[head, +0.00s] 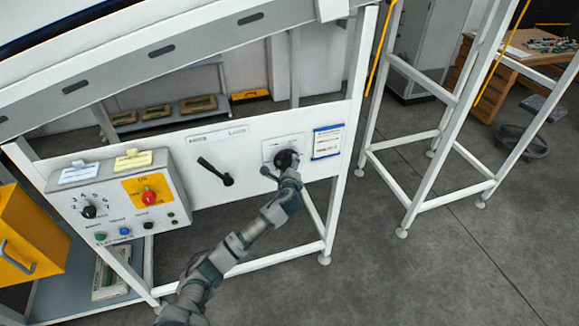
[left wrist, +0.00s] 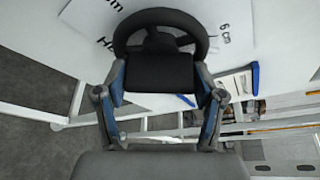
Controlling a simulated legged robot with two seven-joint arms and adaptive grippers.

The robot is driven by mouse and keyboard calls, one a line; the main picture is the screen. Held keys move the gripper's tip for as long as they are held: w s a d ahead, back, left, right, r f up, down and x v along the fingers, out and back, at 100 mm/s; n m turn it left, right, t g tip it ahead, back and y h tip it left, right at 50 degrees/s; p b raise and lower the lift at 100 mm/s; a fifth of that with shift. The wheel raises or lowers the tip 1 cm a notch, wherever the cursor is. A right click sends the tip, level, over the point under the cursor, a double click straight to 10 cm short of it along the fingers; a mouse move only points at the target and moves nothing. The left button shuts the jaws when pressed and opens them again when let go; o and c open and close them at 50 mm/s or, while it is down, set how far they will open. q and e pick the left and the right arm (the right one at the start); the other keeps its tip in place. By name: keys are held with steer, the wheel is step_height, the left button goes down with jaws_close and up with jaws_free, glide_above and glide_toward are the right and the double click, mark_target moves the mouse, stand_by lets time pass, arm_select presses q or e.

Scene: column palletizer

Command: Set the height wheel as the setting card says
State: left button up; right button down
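The height wheel (head: 286,159) is a small black wheel on the white panel, right of the black lever. My left gripper (head: 288,172) is at the wheel and hides part of it. In the left wrist view the wheel's dark rim (left wrist: 205,40) shows beyond a dark block at its hub. My left fingers (left wrist: 160,75) lie on both sides of this block and appear to touch it. A scale label behind the wheel reads "6 cm" at right; the rest is cut off or covered. The setting card (head: 327,142) has a blue border; its text is unreadable. My right gripper is out of view.
A black lever (head: 215,170) stands left of the wheel. A grey control box (head: 118,195) with a dial and a red knob on yellow is further left. A yellow cabinet (head: 25,240) is at the left edge. White frame legs (head: 440,150) stand right; open floor lies in front.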

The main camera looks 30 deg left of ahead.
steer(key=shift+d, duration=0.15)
